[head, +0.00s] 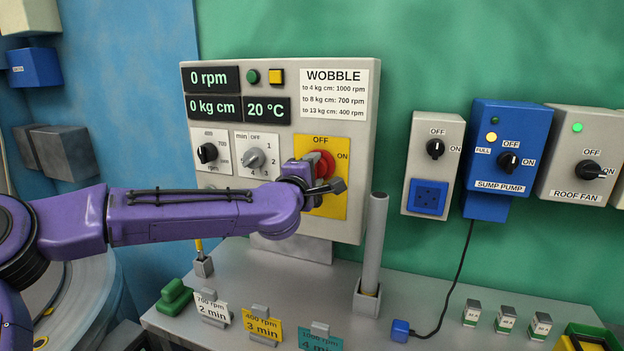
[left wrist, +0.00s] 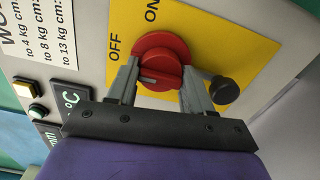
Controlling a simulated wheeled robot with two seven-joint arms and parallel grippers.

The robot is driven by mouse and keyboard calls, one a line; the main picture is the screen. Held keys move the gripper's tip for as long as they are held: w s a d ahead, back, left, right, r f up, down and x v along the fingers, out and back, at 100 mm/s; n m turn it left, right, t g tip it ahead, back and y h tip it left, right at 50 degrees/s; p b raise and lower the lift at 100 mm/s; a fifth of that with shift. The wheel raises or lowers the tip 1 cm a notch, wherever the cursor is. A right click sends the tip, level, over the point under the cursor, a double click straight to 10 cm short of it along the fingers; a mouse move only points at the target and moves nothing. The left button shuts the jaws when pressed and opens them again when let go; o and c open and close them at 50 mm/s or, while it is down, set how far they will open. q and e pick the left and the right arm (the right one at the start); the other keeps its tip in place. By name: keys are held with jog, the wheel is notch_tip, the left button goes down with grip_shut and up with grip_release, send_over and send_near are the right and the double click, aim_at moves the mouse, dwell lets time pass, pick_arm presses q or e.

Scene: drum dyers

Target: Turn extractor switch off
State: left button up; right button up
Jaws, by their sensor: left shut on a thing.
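The extractor switch is a red rotary knob (head: 325,161) on a yellow plate (head: 330,143) marked OFF and ON, at the lower right of the grey control panel (head: 284,78). The knob also shows in the left wrist view (left wrist: 161,54). My left gripper (left wrist: 156,88) has its two grey fingers on either side of the knob and is shut on it. In the head view my left gripper (head: 323,187) covers the knob's lower part. I cannot tell clearly whether the knob points to OFF or ON. My right gripper is not in view.
The panel reads 0 rpm, 0 kg cm and 20 °C. A black round knob (left wrist: 224,90) sits close beside one finger. A grey upright tube (head: 374,245) stands right of the panel. Sump pump (head: 505,135) and roof fan (head: 588,150) switch boxes hang farther right.

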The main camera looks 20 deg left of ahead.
pick_arm(q)
jog(key=shift+f+n+b, duration=0.1)
jog(key=shift+n+b, duration=0.35)
jog(key=shift+n, duration=0.45)
jog(key=o, duration=1)
jog(key=s+b, duration=0.1)
jog(key=s, duration=0.4)
jog(key=s+b, duration=0.2)
jog(key=s, duration=0.3)
jog(key=shift+s+a, duration=0.2)
jog(key=shift+s, duration=0.05)
